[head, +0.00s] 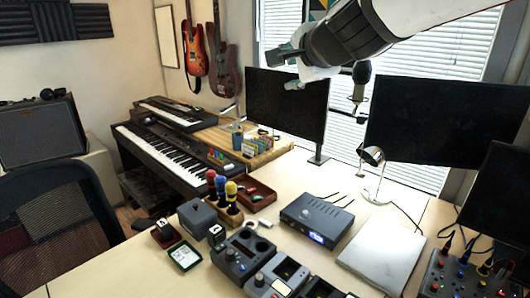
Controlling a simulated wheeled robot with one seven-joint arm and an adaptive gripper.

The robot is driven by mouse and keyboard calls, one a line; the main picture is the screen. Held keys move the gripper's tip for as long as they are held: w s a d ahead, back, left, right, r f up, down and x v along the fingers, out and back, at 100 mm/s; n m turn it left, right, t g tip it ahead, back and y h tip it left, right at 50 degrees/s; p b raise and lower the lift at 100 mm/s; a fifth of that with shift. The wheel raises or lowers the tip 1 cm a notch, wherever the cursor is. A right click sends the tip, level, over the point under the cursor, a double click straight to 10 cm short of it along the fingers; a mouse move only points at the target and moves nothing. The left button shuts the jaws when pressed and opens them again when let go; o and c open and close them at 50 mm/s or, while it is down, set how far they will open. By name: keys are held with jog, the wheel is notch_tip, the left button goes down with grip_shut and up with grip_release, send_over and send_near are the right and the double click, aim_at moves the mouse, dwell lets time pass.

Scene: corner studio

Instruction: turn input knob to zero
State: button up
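A dark grey audio interface box (306,214) with a small lit blue display on its front sits on the desk right of centre. Several cables run from its back. My gripper (286,70) is high in the upper middle, in front of the window and above the monitor, well away from the box. I cannot tell whether its fingers are open or shut. No object shows clearly between them.
A closed silver laptop (382,254) lies right of the box. A chrome lamp (371,160) stands behind. Grey docks (243,257) are at the front, coloured microphones (221,187) to the left, a mixer (466,277) at the right. Monitors (287,105) line the back.

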jog(key=w+d+m+t+h+b, duration=0.2)
jog(key=w+m, duration=0.6)
jog(key=w, duration=0.3)
jog(key=m+g+h+b, duration=0.1)
jog(key=m+g+b, duration=1.05)
jog(key=m, duration=1.85)
send_over(305, 212)
jog(key=s+p, duration=0.1)
jog(key=p, duration=0.3)
notch_tip(305, 212, down, 41)
jog(key=g, duration=0.3)
jog(key=f, duration=0.4)
jog(key=f+b, duration=0.1)
jog(key=f, duration=0.8)
jog(key=shift+w+b, duration=0.35)
jog(key=shift+w, duration=0.05)
jog(key=shift+c, duration=0.6)
jog(key=shift+d, duration=0.1)
grip_shut()
